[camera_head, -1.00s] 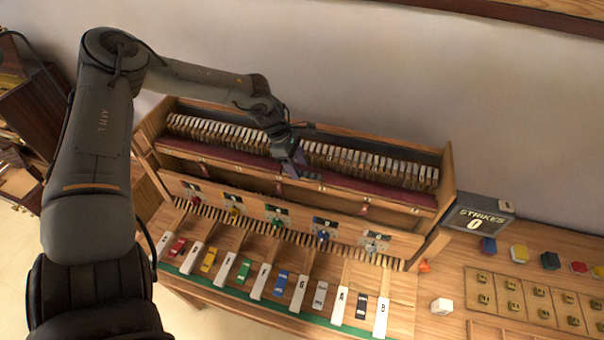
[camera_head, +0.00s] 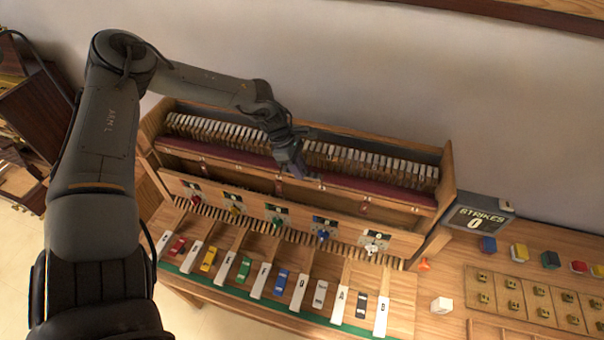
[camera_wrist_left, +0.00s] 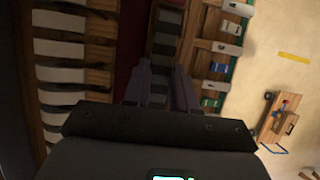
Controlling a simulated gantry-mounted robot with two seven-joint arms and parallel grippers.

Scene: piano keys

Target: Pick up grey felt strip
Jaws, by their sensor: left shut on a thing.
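My left gripper (camera_head: 302,174) reaches down to the front edge of the piano's dark red felt rail (camera_head: 240,160), right of its left half. In the left wrist view its two dark fingers (camera_wrist_left: 164,70) are set a little apart, shut on a thin thing between them. That fits the grey felt strip, but the strip is too dark and too hidden by the fingers for me to make out its outline. My right gripper is in neither view.
The row of hammers (camera_head: 370,165) stands behind the rail. Lettered keys (camera_head: 302,290) with coloured blocks lie in front. The strikes display (camera_head: 478,219) is at the right end.

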